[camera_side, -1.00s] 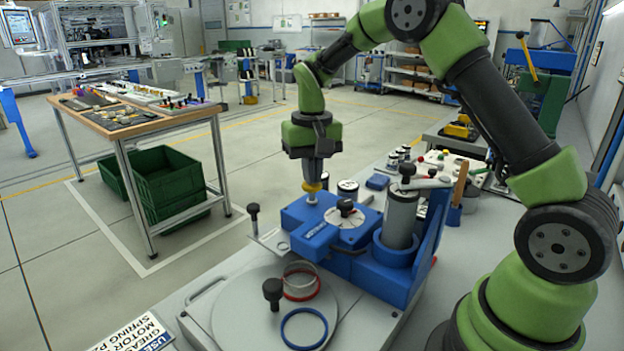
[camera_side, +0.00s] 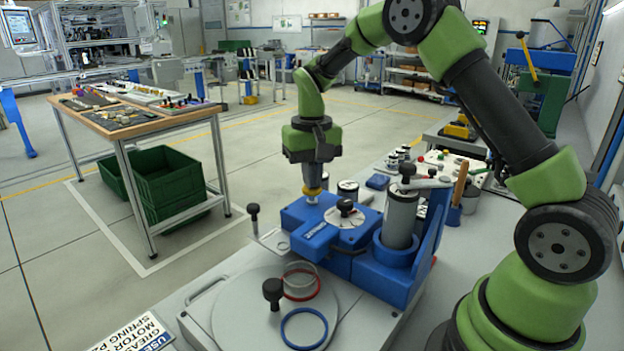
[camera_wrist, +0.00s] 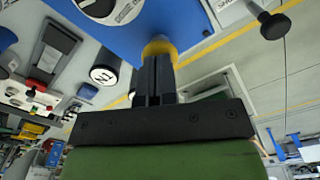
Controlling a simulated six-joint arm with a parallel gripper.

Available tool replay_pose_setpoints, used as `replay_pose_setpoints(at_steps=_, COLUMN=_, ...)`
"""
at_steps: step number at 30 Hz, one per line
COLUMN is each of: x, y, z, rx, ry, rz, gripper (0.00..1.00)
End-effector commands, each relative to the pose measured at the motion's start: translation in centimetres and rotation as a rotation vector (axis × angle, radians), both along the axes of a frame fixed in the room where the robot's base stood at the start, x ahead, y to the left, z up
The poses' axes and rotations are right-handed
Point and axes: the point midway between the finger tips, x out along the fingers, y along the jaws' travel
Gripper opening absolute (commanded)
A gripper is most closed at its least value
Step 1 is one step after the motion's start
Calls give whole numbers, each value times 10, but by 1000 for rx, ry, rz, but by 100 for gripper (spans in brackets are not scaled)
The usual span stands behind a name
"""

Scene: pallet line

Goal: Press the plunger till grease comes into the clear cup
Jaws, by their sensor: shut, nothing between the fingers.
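The plunger has a yellow cap (camera_side: 312,191) on a silver stem at the back left of the blue pump block (camera_side: 300,213). My gripper (camera_side: 315,184) is shut and points straight down, its fingertips on or just above the cap. In the wrist view the closed fingers (camera_wrist: 155,62) overlap the yellow cap (camera_wrist: 160,47) and hide part of it, so I cannot tell firm contact. A clear, round-walled cup (camera_side: 300,276) with a red band stands on the grey round plate in front of the block. I see no grease in it, though it is small in view.
A grey cylinder (camera_side: 400,218) stands in the blue holder at right. A blue ring (camera_side: 303,328) and a black knob (camera_side: 272,292) are on the front plate. Another black-knobbed post (camera_side: 254,215) stands left of the block. Small parts crowd the bench behind.

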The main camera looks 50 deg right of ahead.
Motion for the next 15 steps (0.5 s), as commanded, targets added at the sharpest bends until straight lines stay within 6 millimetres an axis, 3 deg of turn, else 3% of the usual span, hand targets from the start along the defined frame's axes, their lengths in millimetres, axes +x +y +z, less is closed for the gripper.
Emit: replay_pose_setpoints(at_steps=15, x=0, y=0, z=39, rx=-1, ry=-3, rz=-1, gripper=0)
